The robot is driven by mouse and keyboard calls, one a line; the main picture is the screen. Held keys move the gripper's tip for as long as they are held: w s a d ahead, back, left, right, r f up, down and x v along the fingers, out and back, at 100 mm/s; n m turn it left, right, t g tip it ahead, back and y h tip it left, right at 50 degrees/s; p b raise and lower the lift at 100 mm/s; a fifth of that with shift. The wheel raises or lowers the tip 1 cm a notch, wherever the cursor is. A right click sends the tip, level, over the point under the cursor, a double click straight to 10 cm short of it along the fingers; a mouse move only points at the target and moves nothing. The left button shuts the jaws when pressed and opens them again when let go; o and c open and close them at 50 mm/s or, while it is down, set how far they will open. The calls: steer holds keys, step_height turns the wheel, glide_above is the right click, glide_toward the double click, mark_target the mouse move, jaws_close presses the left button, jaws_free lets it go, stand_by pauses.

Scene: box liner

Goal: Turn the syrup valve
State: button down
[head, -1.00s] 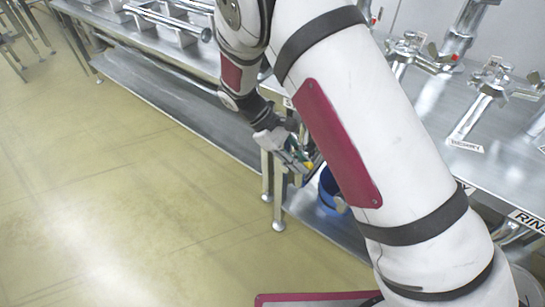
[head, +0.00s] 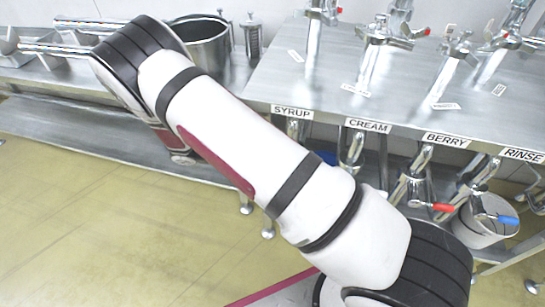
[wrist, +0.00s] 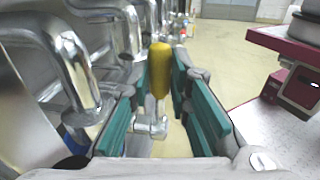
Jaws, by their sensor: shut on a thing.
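The yellow valve handle (wrist: 160,65) stands between the green finger pads of my gripper (wrist: 159,80) in the wrist view. My gripper is shut on it. A metal fitting (wrist: 151,126) shows just below the handle. In the head view the SYRUP label (head: 292,112) is on the counter's front edge, left of CREAM, BERRY and RINSE. The yellow handle and my gripper are hidden behind my arm in the head view.
Under the metal counter (head: 300,75) hang other pipes and valves, one with a red handle (head: 441,208) and one with a blue handle (head: 508,221). Curved metal pipes (wrist: 75,65) are close at left in the wrist view. The floor in front is clear.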

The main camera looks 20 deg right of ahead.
steer(key=shift+w+a+f, duration=0.15)
steer(key=shift+a, duration=0.05)
steer(key=shift+h, duration=0.3)
steer(key=c, duration=1.5)
jaws_free()
steer(key=v, duration=1.2)
steer(key=shift+w+f, duration=0.1)
